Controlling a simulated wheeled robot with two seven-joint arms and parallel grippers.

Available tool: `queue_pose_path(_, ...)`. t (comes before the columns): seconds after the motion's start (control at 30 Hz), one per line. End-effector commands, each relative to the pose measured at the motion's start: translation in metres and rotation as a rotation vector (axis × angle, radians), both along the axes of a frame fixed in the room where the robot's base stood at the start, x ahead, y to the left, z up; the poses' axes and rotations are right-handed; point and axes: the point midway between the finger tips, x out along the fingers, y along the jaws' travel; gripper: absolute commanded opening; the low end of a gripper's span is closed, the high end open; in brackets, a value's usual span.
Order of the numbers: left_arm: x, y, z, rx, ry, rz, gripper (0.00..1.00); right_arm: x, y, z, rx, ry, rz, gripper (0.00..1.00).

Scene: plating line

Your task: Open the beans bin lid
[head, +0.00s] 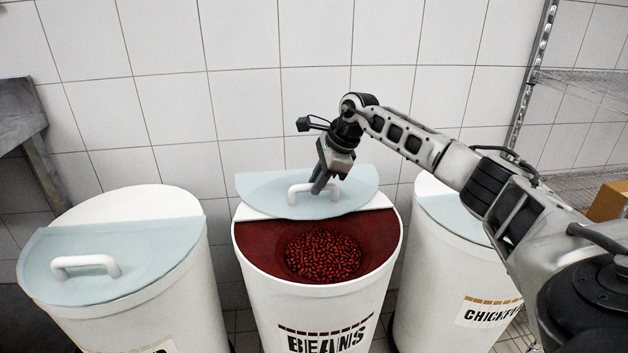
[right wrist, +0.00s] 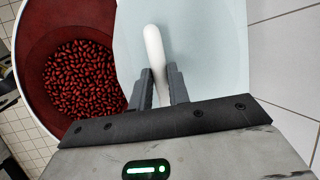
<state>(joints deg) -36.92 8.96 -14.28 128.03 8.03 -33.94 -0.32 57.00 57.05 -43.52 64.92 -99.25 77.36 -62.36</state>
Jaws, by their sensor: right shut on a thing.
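The beans bin (head: 335,300) stands in the middle, with BEANS printed on its front. Its front half is open and shows red beans (head: 322,256) inside. The pale blue lid (head: 262,190) lies over the back part of the bin, its rear edge reaching past the rim. My right gripper (head: 323,186) is shut on the lid's white handle (head: 298,190). In the right wrist view the two fingers close around the handle (right wrist: 153,50), with the lid (right wrist: 200,40) beneath and the beans (right wrist: 80,85) to the left. My left gripper is not in view.
A white bin with a closed blue lid (head: 110,255) stands on the left. The chickpea bin (head: 455,290), partly behind my right arm, stands close on the right. A tiled wall is behind. A metal shelf (head: 590,80) and a cardboard box (head: 608,202) are at the right.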

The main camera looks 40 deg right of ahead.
Motion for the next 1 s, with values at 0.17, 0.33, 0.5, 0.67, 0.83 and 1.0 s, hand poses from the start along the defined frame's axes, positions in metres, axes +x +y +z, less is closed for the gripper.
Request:
queue_pose_path(0.17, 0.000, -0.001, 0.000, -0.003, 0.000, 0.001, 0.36, 0.000, 0.000, 0.001, 0.000, -0.002, 0.001, 0.00)
queue_pose_path(0.33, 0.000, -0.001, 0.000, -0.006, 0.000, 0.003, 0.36, 0.000, 0.000, 0.001, 0.000, -0.002, 0.001, 0.40)
queue_pose_path(0.5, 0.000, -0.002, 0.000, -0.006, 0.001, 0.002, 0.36, 0.000, 0.000, 0.000, 0.000, -0.001, 0.001, 0.40)
queue_pose_path(0.67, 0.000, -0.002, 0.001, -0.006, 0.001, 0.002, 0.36, -0.001, -0.001, 0.004, -0.001, -0.001, 0.001, 0.40)
queue_pose_path(0.83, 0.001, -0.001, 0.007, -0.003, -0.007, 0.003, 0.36, -0.010, -0.007, 0.028, -0.001, -0.004, 0.000, 0.40)
queue_pose_path(1.0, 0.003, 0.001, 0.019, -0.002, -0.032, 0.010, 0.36, -0.024, -0.017, 0.066, 0.000, -0.005, -0.001, 0.40)
